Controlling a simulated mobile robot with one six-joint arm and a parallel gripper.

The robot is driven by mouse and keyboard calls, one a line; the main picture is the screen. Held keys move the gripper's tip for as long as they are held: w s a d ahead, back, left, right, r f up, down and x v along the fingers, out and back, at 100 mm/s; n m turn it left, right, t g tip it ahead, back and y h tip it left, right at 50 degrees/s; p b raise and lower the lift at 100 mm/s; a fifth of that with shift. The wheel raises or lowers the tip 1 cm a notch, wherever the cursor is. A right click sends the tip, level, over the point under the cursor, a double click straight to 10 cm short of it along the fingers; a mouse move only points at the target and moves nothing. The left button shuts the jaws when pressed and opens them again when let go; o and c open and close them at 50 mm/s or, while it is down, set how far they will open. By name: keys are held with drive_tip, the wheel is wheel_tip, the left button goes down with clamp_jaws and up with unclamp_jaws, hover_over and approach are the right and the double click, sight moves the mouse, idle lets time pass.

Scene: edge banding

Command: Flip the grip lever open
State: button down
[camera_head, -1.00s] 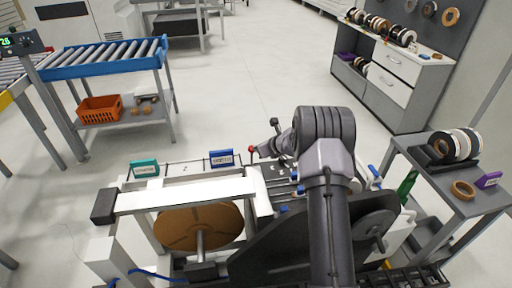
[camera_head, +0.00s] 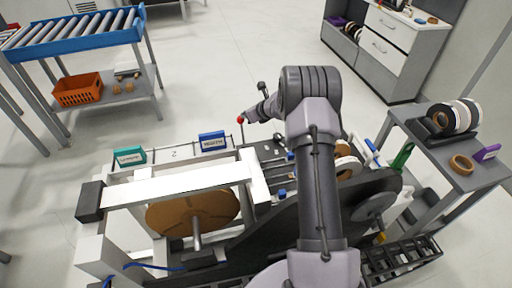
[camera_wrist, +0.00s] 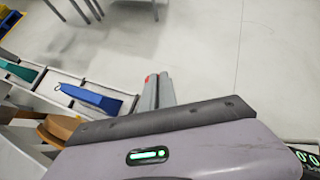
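A lever with a red ball knob (camera_head: 241,120) on a thin upright stem stands at the far side of the edge banding machine in the head view; I take it to be the grip lever. My gripper (camera_head: 251,114) is just right of the red knob, close to it or touching; I cannot tell which. In the wrist view my gripper's two grey fingers (camera_wrist: 158,91) lie side by side, with almost no gap. A bit of red (camera_wrist: 148,78) shows at the left fingertip. The lever's stem is hidden there.
A teal block (camera_head: 129,156) and a blue block (camera_head: 212,140) stand on the machine's rail, left of the lever. A brown reel (camera_head: 193,211) sits below the white beam (camera_head: 180,184). A side table (camera_head: 452,165) with tape rolls is at right. Open floor lies beyond the machine.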

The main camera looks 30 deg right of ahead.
drive_tip(key=shift+w+r, duration=0.1)
drive_tip(key=shift+w, duration=0.05)
idle(0.4)
drive_tip(key=s+d+r+p, duration=0.1)
drive_tip(key=d+r+p, duration=0.2)
drive_tip(key=r+p, duration=0.3)
wheel_tip(320, 180, up, 3)
drive_tip(key=shift+s+r+p, duration=0.15)
drive_tip(key=shift+s+p, duration=0.15)
drive_tip(key=shift+p, duration=0.05)
